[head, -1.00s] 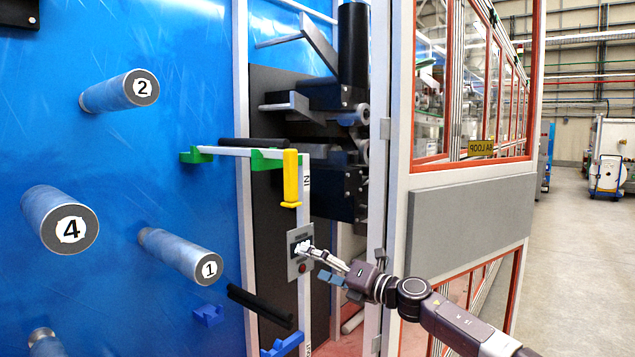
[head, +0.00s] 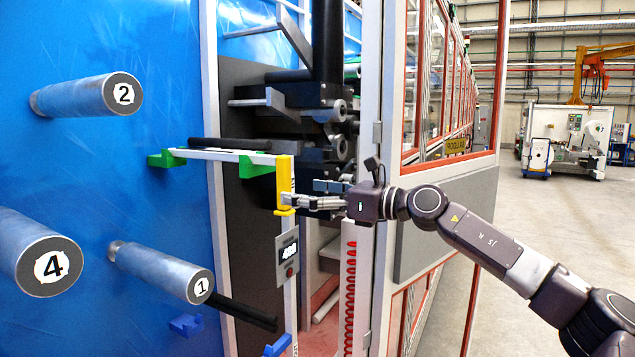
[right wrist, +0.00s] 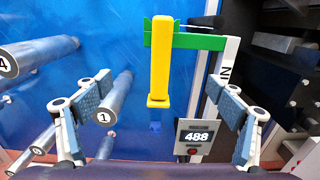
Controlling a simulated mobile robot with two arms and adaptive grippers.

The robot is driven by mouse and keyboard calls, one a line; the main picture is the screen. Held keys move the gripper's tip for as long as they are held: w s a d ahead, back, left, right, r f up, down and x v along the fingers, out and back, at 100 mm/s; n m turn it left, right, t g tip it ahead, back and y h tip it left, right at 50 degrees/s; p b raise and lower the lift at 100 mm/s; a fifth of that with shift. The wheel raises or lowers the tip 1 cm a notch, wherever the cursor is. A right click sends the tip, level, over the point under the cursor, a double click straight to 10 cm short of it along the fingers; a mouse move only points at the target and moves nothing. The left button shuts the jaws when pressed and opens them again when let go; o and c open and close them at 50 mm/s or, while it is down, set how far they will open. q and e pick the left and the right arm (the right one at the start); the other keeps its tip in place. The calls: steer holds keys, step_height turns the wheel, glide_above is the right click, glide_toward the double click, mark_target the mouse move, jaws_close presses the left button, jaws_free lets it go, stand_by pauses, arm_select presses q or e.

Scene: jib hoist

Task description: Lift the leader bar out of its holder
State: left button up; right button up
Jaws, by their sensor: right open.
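The leader bar (head: 218,154) appears as a white bar lying level across two green holder brackets (head: 257,167), with a yellow upright handle (head: 284,183) at its near end. In the right wrist view the yellow handle (right wrist: 161,60) stands upright between the spread fingers, with green bracket (right wrist: 203,42) behind it. My right gripper (head: 303,194) is open, at the lower part of the handle in the head view. In the wrist view my right gripper (right wrist: 160,80) shows both fingers apart from the handle. My left gripper is not in view.
Numbered rollers jut from the blue wall, with roller 1 (head: 165,272) below the bar. A grey control box (head: 287,258) reading 488 sits under the handle. Dark machinery (head: 310,120) stands behind, and a framed glazed partition (head: 430,150) is at the right.

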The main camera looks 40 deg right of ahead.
mark_target(289, 188)
steer(key=x, duration=0.1)
steer(key=p+x, duration=0.2)
steer(key=shift+w+r, duration=0.1)
steer(key=shift+r, duration=0.15)
steer(key=shift+w+a+p, duration=0.15)
steer(key=shift+w+p, duration=0.2)
steer(key=shift+p+x, duration=0.4)
steer(key=shift+x, duration=0.35)
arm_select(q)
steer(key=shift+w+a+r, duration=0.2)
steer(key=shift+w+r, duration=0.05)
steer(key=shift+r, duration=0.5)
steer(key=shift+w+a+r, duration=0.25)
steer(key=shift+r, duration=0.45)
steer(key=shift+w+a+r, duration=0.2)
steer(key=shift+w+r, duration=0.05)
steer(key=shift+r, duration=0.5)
arm_select(e)
steer(key=shift+f, duration=0.25)
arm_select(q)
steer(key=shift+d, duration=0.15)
arm_select(e)
jaws_close()
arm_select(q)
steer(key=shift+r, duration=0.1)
arm_select(e)
steer(key=shift+r, duration=0.15)
